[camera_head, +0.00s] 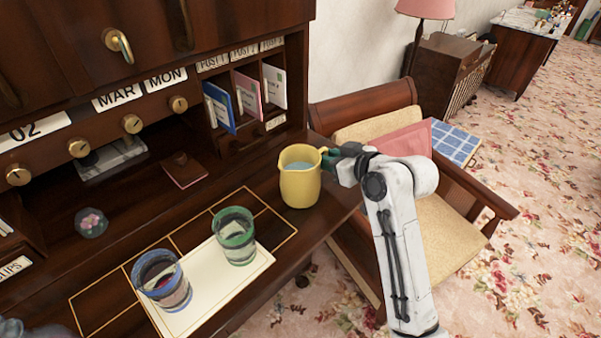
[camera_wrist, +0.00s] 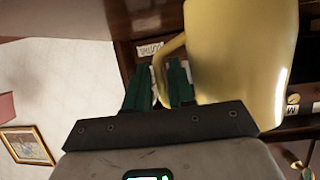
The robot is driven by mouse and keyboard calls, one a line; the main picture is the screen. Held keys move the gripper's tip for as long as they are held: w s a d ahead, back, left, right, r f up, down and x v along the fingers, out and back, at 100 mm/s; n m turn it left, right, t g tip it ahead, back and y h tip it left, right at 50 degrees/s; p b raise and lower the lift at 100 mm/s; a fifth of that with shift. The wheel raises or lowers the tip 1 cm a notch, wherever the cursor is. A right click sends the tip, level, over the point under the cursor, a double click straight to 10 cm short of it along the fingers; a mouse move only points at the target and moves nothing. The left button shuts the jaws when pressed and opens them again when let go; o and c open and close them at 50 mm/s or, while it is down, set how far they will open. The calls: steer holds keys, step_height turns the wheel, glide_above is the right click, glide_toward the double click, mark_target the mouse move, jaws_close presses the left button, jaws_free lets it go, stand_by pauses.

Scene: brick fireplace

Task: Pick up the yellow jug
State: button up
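The yellow jug (camera_head: 299,184) stands upright at the right end of the wooden desk, with pale blue liquid showing inside its rim. Its handle faces right, toward my gripper (camera_head: 335,157). In the wrist view, the jug (camera_wrist: 240,55) fills the upper right, and its handle passes between the two green fingers of my gripper (camera_wrist: 161,85). The fingers are close together, one on each side of the handle, and look shut on it. The handle's lower end is partly hidden by the fingers. I cannot see a clear gap under the jug.
A green-rimmed glass (camera_head: 235,238) and a blue-rimmed glass (camera_head: 163,281) stand on a pale sheet (camera_head: 225,287) left of the jug. Pigeonholes with letters (camera_head: 272,86) rise behind. A wooden armchair (camera_head: 440,215) with cushions is close on the right. Open carpet lies farther right.

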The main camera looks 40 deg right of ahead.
steer(key=shift+w+f, duration=0.15)
steer(key=shift+w, duration=0.25)
jaws_close()
stand_by(1.2)
